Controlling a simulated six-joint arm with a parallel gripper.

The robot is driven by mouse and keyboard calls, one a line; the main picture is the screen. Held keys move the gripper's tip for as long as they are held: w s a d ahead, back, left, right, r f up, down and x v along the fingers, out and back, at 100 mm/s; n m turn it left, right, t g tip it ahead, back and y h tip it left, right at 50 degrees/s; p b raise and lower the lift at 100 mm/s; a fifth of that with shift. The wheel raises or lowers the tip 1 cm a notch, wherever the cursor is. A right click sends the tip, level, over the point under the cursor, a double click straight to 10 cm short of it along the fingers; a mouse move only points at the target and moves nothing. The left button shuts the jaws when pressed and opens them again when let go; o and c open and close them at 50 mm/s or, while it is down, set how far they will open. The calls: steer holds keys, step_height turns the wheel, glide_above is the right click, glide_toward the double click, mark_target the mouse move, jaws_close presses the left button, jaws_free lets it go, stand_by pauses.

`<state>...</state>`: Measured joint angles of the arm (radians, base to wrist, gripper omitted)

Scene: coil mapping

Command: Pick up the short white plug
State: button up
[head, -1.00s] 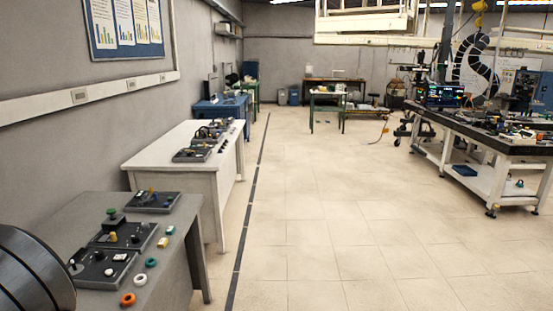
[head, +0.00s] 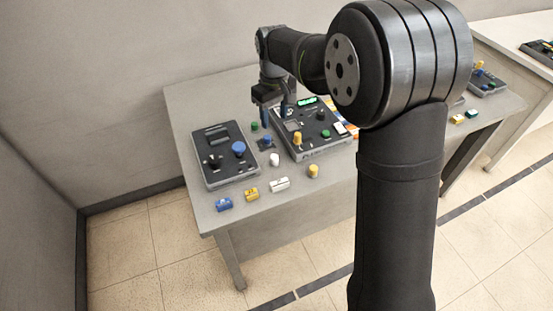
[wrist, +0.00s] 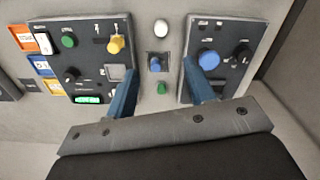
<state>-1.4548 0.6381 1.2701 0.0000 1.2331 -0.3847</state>
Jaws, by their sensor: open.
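The short white plug (head: 274,159) stands on the grey table between two dark control panels. It also shows in the wrist view (wrist: 161,28), top middle, beyond my fingertips. My gripper (head: 268,106) is above the table behind the plug, pointing down. In the wrist view my gripper (wrist: 157,76) has its two blue fingers wide apart, with nothing held between them. A small blue plug (wrist: 155,63) on a dark square base lies between the fingers in that view, nearer than the white plug.
The left panel (head: 222,169) has a blue knob; the right panel (head: 311,143) has a green display and a yellow knob. A longer white block (head: 279,184), a yellow block (head: 251,194), a blue block (head: 224,204) and a yellow plug (head: 313,171) lie near the front edge.

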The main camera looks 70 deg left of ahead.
mark_target(274, 156)
step_height(274, 156, down, 17)
steer(key=shift+s+d+r, duration=0.1)
steer(key=c, duration=1.1)
